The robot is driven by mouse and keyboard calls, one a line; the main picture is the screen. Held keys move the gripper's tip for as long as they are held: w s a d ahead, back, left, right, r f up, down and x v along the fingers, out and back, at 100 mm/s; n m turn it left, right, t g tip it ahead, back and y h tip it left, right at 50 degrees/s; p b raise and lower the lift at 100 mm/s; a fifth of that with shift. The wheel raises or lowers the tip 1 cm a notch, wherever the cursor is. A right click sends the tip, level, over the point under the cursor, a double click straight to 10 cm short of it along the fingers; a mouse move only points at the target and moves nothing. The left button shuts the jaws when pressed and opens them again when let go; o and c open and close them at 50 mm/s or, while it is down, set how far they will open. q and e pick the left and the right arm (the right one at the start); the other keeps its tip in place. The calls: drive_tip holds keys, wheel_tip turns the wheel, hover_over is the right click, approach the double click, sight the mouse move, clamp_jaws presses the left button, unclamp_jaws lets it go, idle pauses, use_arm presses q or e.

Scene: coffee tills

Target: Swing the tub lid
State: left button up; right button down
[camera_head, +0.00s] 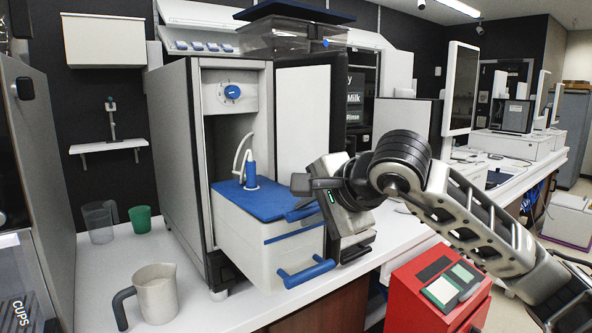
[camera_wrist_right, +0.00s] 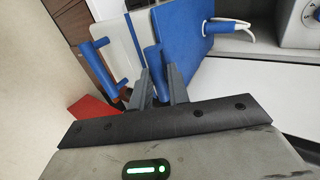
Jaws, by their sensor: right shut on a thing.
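The white tub (camera_head: 265,250) sits in the open bay of the grey machine, its front sticking out over the counter. Its blue lid (camera_head: 262,203) lies on top and looks closed. A blue lid handle (camera_head: 303,213) is at the lid's front right edge; it also shows in the wrist view (camera_wrist_right: 155,68). My right gripper (camera_head: 302,186) is at this handle, its fingers (camera_wrist_right: 158,88) shut on it. Gripper and wrist hide part of the tub's right side. A lower blue handle (camera_head: 305,272) on the tub front is free. My left gripper is not in view.
A blue plug with a white hose (camera_head: 250,172) stands up from the lid, under the machine's blue dial (camera_head: 232,92). A red box (camera_head: 412,300) is at the lower right.

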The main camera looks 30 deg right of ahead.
drive_tip(key=r+p, duration=0.1)
drive_tip(key=r, duration=0.1)
drive_tip(key=shift+w+r+p, duration=0.2)
drive_tip(key=shift+r+p, duration=0.15)
drive_tip(key=shift+r, duration=0.05)
drive_tip(key=r+p, duration=0.1)
drive_tip(key=w+r+p, duration=0.1)
drive_tip(key=r+p, duration=0.1)
drive_tip(key=shift+w+r, duration=0.25)
drive_tip(key=shift+r, duration=0.05)
drive_tip(key=shift+r+p, duration=0.1)
drive_tip(key=shift+p, duration=0.2)
